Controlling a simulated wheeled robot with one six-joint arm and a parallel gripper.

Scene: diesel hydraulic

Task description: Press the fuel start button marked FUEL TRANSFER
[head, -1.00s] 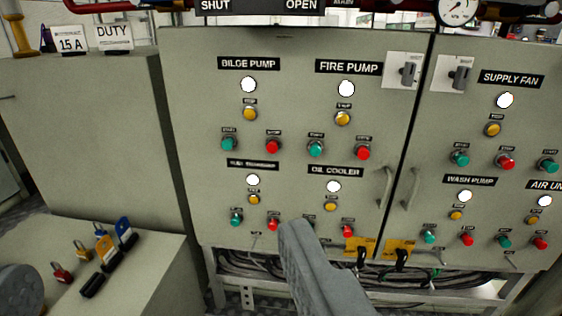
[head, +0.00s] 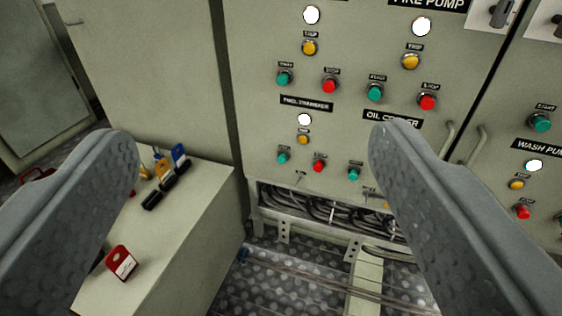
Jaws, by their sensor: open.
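The FUEL TRANSFER label (head: 306,103) is a small black plate on the grey control panel, left of centre, its print blurred. Below it are a white lamp (head: 304,119), a yellow trip button (head: 303,139), a green start button (head: 283,157) at lower left and a red stop button (head: 318,166) at lower right. My gripper (head: 255,143) is open and empty, its two grey fingers wide apart. The FUEL TRANSFER start button shows between the fingers, with the panel beyond them; contact is not visible. The right finger covers part of the panel near OIL COOLER.
The OIL COOLER group (head: 353,173) sits to the right, with more buttons above. A grey cabinet top (head: 195,215) at left carries padlocks and a red tag (head: 121,263). Cables (head: 335,210) run below the panel. Door handles (head: 448,142) stick out at right.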

